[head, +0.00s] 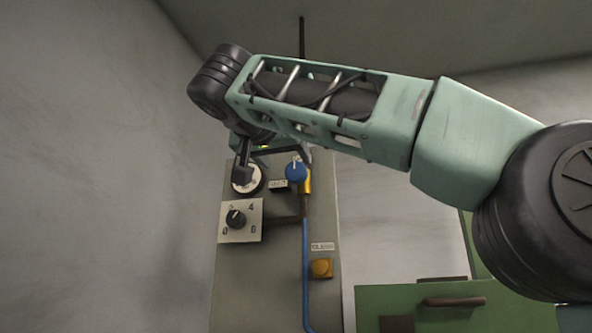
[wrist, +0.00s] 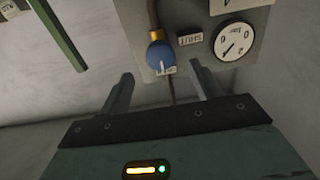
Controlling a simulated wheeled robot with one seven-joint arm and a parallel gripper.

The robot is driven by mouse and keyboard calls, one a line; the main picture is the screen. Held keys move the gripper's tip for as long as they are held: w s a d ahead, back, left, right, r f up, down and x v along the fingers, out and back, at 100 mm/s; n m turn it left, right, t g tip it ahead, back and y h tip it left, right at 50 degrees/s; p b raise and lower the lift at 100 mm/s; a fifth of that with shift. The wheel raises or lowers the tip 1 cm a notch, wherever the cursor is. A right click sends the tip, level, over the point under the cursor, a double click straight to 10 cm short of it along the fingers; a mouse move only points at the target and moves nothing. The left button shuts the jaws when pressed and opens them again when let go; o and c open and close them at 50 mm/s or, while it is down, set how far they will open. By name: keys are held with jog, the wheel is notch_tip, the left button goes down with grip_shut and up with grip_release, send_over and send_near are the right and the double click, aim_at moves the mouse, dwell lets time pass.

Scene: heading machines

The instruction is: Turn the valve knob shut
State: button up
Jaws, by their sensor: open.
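The valve knob (head: 296,172) is a round blue cap on a brass fitting on the grey panel. In the wrist view the blue knob (wrist: 159,57) has a white pointer line aimed at a small label below it, too small to read surely. A "SHUT" label (wrist: 190,39) sits beside the knob, about a quarter turn from the pointer. My gripper (wrist: 161,70) is open and empty. In the wrist view its fingers are either side of the knob's line, apart from it. In the head view my gripper (head: 272,170) is in front of the panel top, partly hiding it.
A pressure gauge (wrist: 234,42) is close beside the knob. Below it in the head view are a numbered selector dial (head: 236,218) and an orange button (head: 321,268). A blue hose (head: 306,265) runs down the panel. A green machine (head: 430,305) stands at right.

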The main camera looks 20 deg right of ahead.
aim_at(294, 172)
jog(key=p+x, duration=0.2)
jog(key=x, duration=0.6)
jog(key=shift+w+d, duration=0.15)
jog(key=c, duration=0.9)
